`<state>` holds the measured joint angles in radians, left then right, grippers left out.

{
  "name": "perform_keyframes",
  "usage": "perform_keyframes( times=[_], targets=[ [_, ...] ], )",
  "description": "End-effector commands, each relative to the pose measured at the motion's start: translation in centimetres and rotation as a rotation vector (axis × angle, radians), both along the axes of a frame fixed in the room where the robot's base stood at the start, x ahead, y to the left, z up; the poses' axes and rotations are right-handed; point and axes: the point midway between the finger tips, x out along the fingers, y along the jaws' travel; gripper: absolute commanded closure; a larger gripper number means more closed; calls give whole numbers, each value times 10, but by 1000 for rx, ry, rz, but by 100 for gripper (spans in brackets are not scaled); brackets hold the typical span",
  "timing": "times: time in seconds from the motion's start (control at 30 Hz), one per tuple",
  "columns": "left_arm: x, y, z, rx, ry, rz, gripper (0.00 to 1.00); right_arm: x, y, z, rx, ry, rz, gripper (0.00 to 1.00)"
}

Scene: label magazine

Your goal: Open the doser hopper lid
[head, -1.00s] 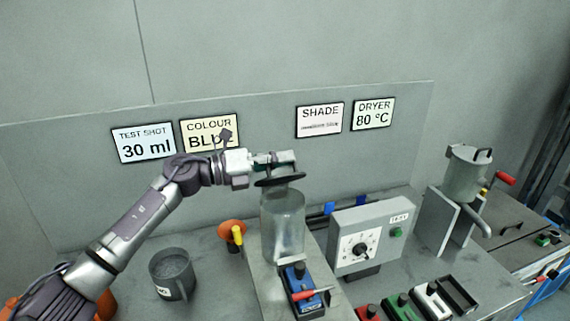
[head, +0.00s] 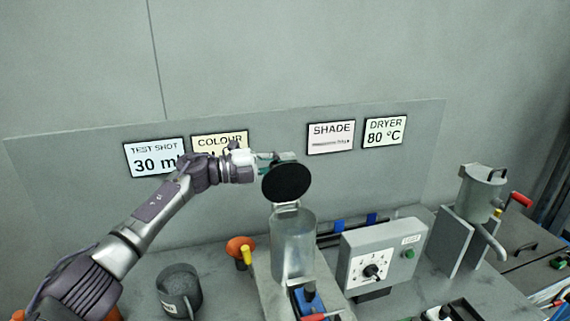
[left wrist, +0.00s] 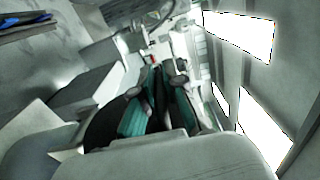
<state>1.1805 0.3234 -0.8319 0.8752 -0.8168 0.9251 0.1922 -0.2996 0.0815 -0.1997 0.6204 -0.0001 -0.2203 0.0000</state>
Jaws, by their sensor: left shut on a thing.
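The doser hopper (head: 293,245) is a clear grey cylinder near the middle of the bench in the head view. Its black round lid (head: 287,183) is tilted up steeply above the hopper's back rim, with its dark face toward the camera. My left gripper (head: 284,158) is at the lid's top edge, shut on the lid; the grip itself is partly hidden behind the disc. In the left wrist view the green-padded fingers (left wrist: 158,112) are close together, with the dark lid (left wrist: 103,131) beside and below them. My right gripper is not in view.
A grey jug (head: 180,290) and an orange funnel (head: 239,245) stand left of the hopper. A dial box (head: 384,255) stands to its right, and a metal canister (head: 482,192) farther right. Signs hang on the back panel (head: 80,190).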

Motion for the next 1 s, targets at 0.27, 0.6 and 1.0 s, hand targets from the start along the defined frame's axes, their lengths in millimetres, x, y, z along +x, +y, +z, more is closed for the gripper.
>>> perform_keyframes(
  times=[0.27,0.6,1.0],
  targets=[
    [2,1,-1,1,-1,3,100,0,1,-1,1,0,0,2],
    [2,1,-2,1,-1,4,82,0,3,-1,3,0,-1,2],
    [2,2,-1,1,-2,3,65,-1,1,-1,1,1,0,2]
  ],
)
